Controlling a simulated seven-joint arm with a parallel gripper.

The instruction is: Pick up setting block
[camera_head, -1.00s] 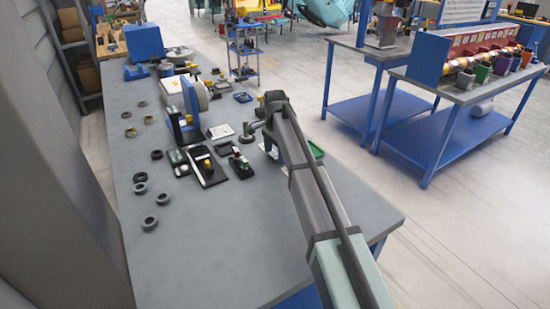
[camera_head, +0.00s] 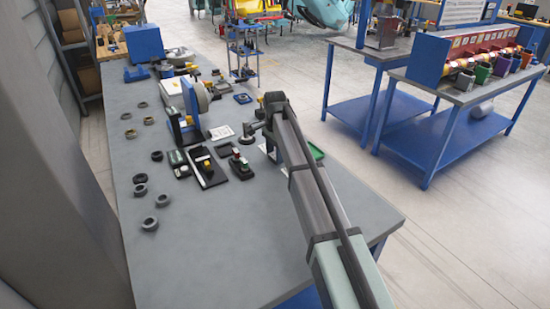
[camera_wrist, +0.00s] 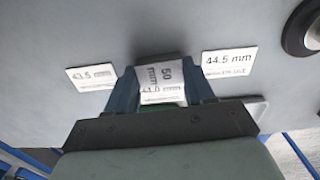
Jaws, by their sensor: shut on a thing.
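In the wrist view my gripper (camera_wrist: 162,88) is shut on a small pale grey setting block (camera_wrist: 155,72) marked "50 mm", held between its two blue-grey fingers. A white card (camera_wrist: 160,97) shows partly behind the block, and its number is only partly readable. In the head view my arm crosses the right part of the grey bench, and the fingers and the held block are hidden behind it.
Label cards reading 43.5 mm (camera_wrist: 92,77) and 44.5 mm (camera_wrist: 229,62) lie either side. A dark round part (camera_wrist: 303,28) sits at the upper right. In the head view, black trays (camera_head: 205,168) and several rings (camera_head: 150,223) lie left of my arm.

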